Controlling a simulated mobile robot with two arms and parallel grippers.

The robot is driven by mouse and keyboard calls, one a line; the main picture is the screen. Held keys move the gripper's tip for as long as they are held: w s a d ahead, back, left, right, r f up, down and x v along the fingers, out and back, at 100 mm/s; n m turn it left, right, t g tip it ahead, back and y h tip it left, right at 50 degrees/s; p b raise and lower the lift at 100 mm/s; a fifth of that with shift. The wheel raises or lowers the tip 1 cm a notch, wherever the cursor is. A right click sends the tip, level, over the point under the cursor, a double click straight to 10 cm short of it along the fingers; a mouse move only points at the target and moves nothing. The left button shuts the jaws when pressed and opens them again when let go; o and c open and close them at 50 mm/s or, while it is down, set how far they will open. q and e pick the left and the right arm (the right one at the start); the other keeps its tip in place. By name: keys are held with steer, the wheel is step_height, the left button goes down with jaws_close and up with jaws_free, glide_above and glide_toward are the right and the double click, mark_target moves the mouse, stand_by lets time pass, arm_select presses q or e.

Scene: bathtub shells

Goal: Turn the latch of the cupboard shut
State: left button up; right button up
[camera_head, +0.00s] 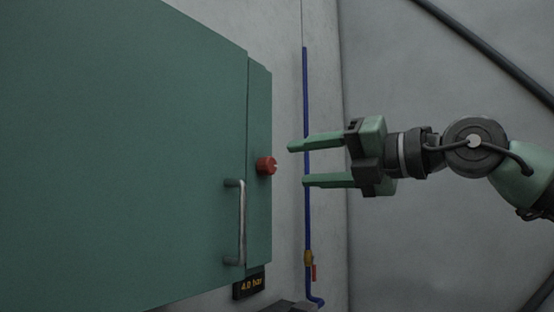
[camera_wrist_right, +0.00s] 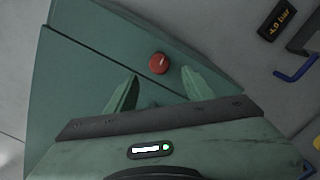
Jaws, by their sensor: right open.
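The green cupboard (camera_head: 130,160) fills the left of the head view, and its door looks closed or nearly so. A red round latch knob (camera_head: 266,165) sits on the narrow side strip beside the door. The latch also shows in the right wrist view (camera_wrist_right: 158,63), with a pale mark on its face. My right gripper (camera_head: 297,164) is open and empty, to the right of the latch and apart from it, its fingers pointing left toward it. In the wrist view its fingertips (camera_wrist_right: 160,82) lie on either side below the latch. My left gripper is not in view.
A metal handle (camera_head: 241,222) stands out from the door below the latch. A black display reading 4.0 bar (camera_head: 250,284) is under the cupboard. A blue pipe (camera_head: 306,110) with an orange fitting (camera_head: 308,257) runs down the wall behind the gripper.

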mark_target(273, 166)
steer(key=p+x, duration=0.3)
steer(key=x, duration=0.2)
steer(key=shift+w+a+r, duration=0.15)
steer(key=shift+w+a, duration=0.05)
steer(key=shift+a, duration=0.2)
steer(key=shift+w+a+p, duration=0.3)
steer(key=shift+w+a, duration=0.1)
steer(key=shift+a, duration=0.15)
steer(key=shift+f, duration=0.2)
jaws_close()
